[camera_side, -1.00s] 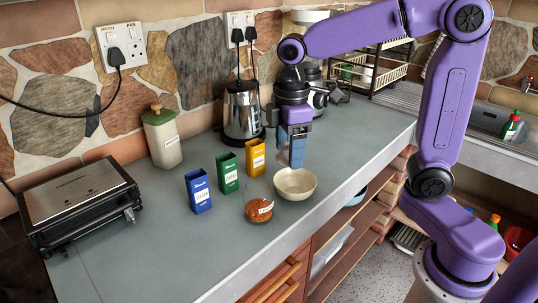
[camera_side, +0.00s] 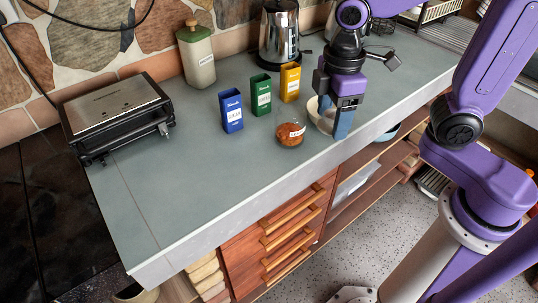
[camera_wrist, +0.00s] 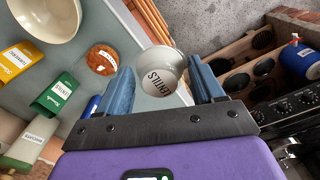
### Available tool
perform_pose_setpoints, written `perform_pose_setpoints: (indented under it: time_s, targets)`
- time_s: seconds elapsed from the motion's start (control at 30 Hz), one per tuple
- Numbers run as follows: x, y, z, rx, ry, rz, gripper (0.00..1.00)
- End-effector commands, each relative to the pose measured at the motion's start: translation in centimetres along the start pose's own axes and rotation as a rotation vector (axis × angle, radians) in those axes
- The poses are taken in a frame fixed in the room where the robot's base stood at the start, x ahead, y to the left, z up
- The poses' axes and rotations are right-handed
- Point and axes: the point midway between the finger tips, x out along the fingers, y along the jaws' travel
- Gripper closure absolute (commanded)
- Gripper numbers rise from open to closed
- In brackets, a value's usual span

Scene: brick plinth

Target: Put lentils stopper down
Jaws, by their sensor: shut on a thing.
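My gripper (camera_side: 338,122) is over the front part of the counter, overlapping a cream bowl (camera_side: 313,108) in the side view. In the wrist view my gripper (camera_wrist: 163,75) has its blue fingers shut on a pale grey, round, cup-like lentils stopper (camera_wrist: 160,60) with a "LENTILS" label. The side view does not show the stopper clearly. A clear glass jar of orange-red lentils (camera_side: 290,134) stands on the counter left of the gripper; it also shows in the wrist view (camera_wrist: 102,60).
Blue (camera_side: 231,112), green (camera_side: 261,95) and yellow (camera_side: 290,82) tins stand in a row behind the jar. A canister (camera_side: 198,60), a kettle (camera_side: 280,35) and a grill (camera_side: 115,110) are farther back. The counter (camera_side: 190,185) is clear at the front left.

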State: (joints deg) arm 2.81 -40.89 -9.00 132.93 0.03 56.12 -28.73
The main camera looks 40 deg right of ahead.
Motion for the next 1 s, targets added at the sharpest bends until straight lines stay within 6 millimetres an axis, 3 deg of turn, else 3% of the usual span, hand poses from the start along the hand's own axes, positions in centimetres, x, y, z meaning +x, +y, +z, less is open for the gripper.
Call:
perform_pose_setpoints:
  time_s: [0.27, 0.83, 1.0]
  targets:
    - [2.1, -0.9, -1.2, -0.015, -0.002, -0.001, 0.63]
    - [6.0, 4.9, -7.6, -0.014, -0.001, -0.001, 0.63]
    - [8.5, 6.2, -9.1, -0.015, -0.003, -0.002, 0.63]
